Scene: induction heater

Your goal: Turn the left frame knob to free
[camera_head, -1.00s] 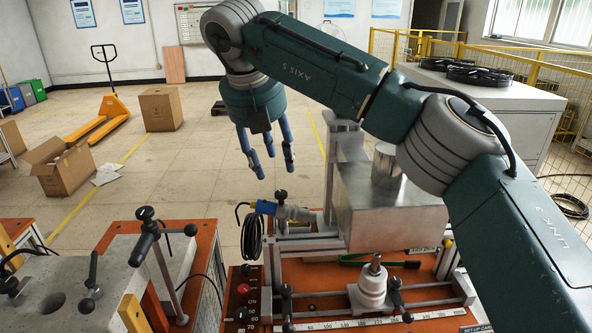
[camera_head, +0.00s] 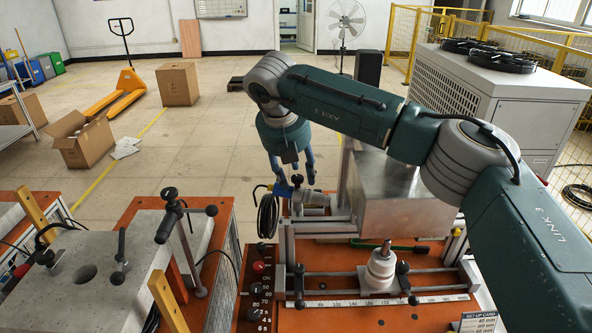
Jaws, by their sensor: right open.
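My right gripper (camera_head: 294,172), on the green arm from the right, points down with its blue fingers spread and empty. It is just above a black-topped knob (camera_head: 297,181) on a metal clamp at the upper left of the heater frame (camera_head: 290,243). Whether the fingers touch this knob cannot be told. Two more black knobs stand on the lower rails: a left one (camera_head: 299,271) and a right one (camera_head: 403,269). Which knob is the left frame knob is not marked. My left gripper is not in view.
A metal block (camera_head: 400,195) stands right of the gripper, partly behind my arm. A white stepped part (camera_head: 381,271) sits between the rails. A black cable coil (camera_head: 268,216) hangs left of the clamp. A control panel (camera_head: 258,290) and stone block (camera_head: 85,272) lie further left.

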